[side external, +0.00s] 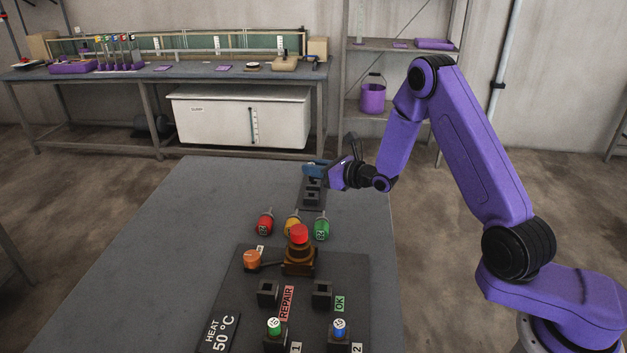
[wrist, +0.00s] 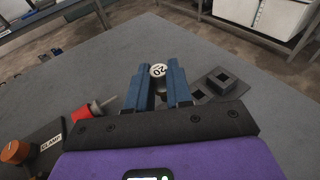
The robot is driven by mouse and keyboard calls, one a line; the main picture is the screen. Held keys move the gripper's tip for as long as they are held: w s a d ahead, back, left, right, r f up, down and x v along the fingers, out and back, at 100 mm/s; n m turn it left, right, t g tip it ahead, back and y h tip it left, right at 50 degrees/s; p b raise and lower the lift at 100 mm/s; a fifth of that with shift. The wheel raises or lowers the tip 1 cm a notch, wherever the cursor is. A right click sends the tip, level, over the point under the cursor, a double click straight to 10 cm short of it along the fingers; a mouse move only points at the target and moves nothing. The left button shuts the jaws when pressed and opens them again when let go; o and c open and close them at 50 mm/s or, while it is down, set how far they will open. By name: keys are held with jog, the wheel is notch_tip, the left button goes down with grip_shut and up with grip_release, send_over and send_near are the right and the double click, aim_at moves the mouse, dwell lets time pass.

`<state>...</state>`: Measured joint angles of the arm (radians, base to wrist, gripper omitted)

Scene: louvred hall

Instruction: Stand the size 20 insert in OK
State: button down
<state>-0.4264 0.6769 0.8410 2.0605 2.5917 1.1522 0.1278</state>
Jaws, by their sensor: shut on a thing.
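My gripper (side external: 318,168) is at the far end of the grey table, over a dark rack with square sockets (side external: 312,195). In the wrist view its blue fingers are shut on the size 20 insert (wrist: 158,70), whose white top reads 20. In the side view I cannot make out the insert at the fingers. The OK socket (side external: 322,289) is a black square block with a dark opening on the near panel, beside the green OK label (side external: 340,303). It looks empty.
The panel also bears a REPAIR socket (side external: 267,290), a red-topped brown fixture (side external: 299,260), an orange knob (side external: 252,259), and green-topped (side external: 274,327) and blue-topped (side external: 339,327) inserts. The table's left is clear.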

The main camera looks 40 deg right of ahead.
notch_tip(320, 180, up, 11)
jog(key=n+g+y, duration=1.1)
jog(key=n+g, duration=0.7)
jog(key=g, duration=0.1)
send_over(326, 283)
notch_tip(326, 283, down, 4)
jog(key=shift+f, duration=4.15)
jog(key=shift+f, duration=0.4)
jog(key=shift+f, duration=0.65)
